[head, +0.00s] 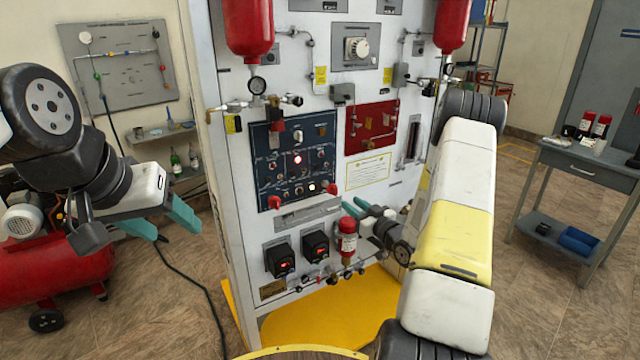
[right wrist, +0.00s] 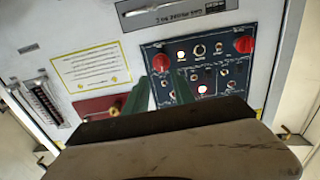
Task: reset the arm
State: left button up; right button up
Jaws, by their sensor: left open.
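My left gripper (head: 163,221) is at the left of the head view, in front of the wall and floor. Its two teal fingers are spread apart with nothing between them. My right arm reaches in from the lower right, and its gripper (head: 358,208) is close to the front of the white trainer panel (head: 225,150), just above a small red cylinder (head: 347,238). In the right wrist view, the two green fingers (right wrist: 162,90) stand apart, with panel face between them. I see nothing held; whether the fingertips touch the panel I cannot tell.
The trainer carries a dark blue control panel (head: 292,160) with red knobs, a red panel (head: 371,127) and hanging red bottles (head: 248,30). A grey side table (head: 585,165) stands right. A red compressor (head: 60,262) is lower left. A black cable (head: 195,285) crosses the floor.

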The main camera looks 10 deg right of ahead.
notch_tip(320, 180, up, 10)
jog(key=w+g+h, duration=0.1)
jog(key=g+h, duration=0.1)
jog(key=h, duration=0.1)
jog(key=s+a+r+m+g+h, duration=0.2)
jog(key=s+a+r+g+h, duration=0.1)
jog(key=s+r, duration=0.55)
jog(key=s+a+r+g, duration=0.1)
jog(key=s+a+g, duration=0.1)
jog(key=s, duration=0.7)
jog(key=s+a+r+m+g+y, duration=0.1)
jog(key=s+a, duration=0.3)
jog(key=s, duration=0.4)
jog(key=s+a+r+g+y, duration=0.1)
jog(key=s+a+r+g, duration=0.1)
jog(key=s, duration=0.7)
jog(key=shift+s+a+r+m+g, duration=0.15)
jog(key=shift+s+a+m+g, duration=0.15)
jog(key=shift+a, duration=0.2)
